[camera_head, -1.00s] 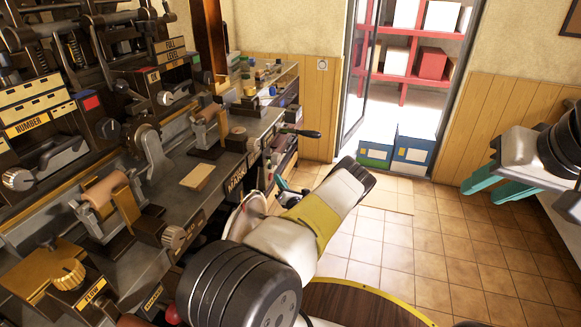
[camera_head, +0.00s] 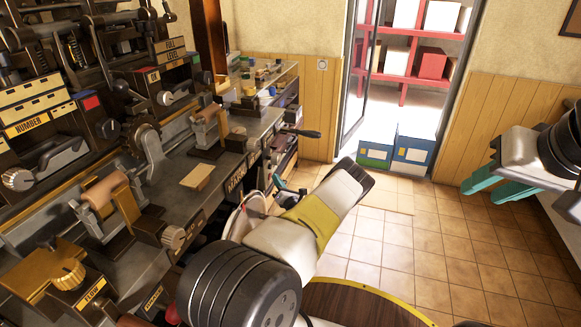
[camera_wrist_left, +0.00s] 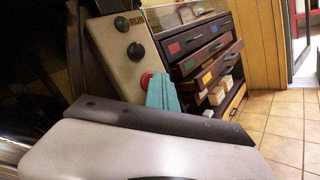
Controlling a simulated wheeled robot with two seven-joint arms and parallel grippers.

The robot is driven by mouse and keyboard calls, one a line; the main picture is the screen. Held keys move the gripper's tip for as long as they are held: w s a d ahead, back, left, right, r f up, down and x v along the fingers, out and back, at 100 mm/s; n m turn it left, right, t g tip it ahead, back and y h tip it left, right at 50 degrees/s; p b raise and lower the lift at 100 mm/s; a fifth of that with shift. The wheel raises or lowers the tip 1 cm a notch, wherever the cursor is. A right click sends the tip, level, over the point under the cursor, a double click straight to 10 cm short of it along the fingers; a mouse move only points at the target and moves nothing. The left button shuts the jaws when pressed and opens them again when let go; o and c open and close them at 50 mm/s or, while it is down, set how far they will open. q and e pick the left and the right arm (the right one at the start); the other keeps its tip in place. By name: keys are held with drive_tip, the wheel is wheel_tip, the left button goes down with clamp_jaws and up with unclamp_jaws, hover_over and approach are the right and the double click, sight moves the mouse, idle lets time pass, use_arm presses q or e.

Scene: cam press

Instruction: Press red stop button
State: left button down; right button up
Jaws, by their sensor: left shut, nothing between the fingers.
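The red stop button (camera_wrist_left: 147,79) is on a pale control box (camera_wrist_left: 122,55) in the left wrist view, below a dark button and a second dark knob near a RUN label. My left gripper (camera_wrist_left: 158,82) is shut and empty, its teal fingers side by side at the right of the red button and partly covering it. I cannot tell whether they touch it. In the head view the left gripper (camera_head: 281,186) is mostly hidden behind my own forearm. My right gripper (camera_head: 497,187) has its teal fingers apart, at the right edge.
A cam press machine (camera_head: 110,175) with levers and knobs fills the left side. A drawer cabinet (camera_wrist_left: 205,50) stands beyond the control box. A round wooden tabletop (camera_head: 350,305) is at the bottom. Blue and green boxes (camera_head: 410,150) stand by the doorway. The tiled floor between is clear.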

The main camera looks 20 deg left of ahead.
idle(0.3)
use_arm(q)
drive_tip(key=shift+d, duration=0.9)
drive_tip(key=d, duration=0.5)
drive_tip(key=shift+w, duration=0.15)
idle(0.5)
